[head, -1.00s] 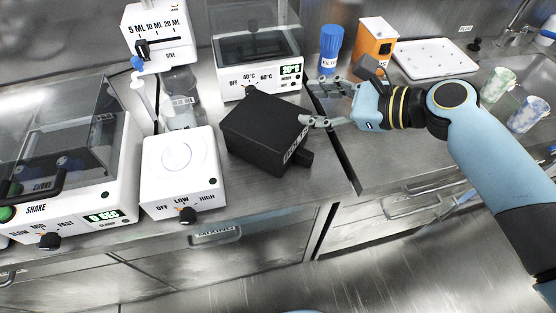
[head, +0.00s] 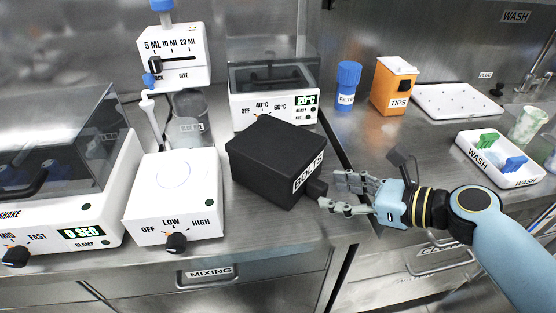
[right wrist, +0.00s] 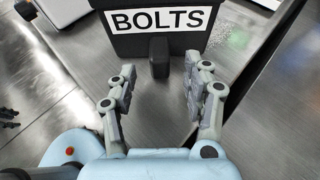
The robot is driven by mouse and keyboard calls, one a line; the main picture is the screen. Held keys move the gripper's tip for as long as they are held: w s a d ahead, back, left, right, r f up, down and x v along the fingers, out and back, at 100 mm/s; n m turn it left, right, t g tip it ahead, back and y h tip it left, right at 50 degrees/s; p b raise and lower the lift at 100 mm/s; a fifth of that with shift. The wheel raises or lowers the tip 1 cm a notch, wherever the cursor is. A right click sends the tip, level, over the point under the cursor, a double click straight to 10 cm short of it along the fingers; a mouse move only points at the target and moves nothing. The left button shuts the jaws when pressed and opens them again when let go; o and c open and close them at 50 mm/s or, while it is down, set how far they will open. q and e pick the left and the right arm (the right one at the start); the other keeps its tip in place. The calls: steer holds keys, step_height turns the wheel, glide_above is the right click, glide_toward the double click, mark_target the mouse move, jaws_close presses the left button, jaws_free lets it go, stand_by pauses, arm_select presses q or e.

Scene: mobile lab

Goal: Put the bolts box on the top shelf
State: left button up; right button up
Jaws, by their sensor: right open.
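The bolts box (head: 268,152) is a black box with a white BOLTS label on its front end and a short black handle (head: 317,188) below the label. It sits on the steel counter between the mixer and the counter gap. My right gripper (head: 335,192) is open just right of the box, its fingers pointing at the handle. In the right wrist view the box (right wrist: 212,42) is straight ahead and the handle (right wrist: 159,58) lies between and just beyond the open fingers (right wrist: 158,92). The fingers do not visibly touch it.
A white mixer (head: 173,195) stands left of the box, and a water bath (head: 275,95) stands close behind it. A blue filter bottle (head: 347,86), an orange tips box (head: 394,84), a white pegboard tray (head: 457,101) and a wash tray (head: 502,158) stand to the right.

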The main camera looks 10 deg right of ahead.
mark_target(327, 189)
steer(key=x, duration=0.3)
steer(key=shift+w+a, duration=0.25)
steer(key=shift+a, duration=0.1)
steer(key=shift+c, duration=0.3)
jaws_close()
steer(key=shift+r, duration=0.1)
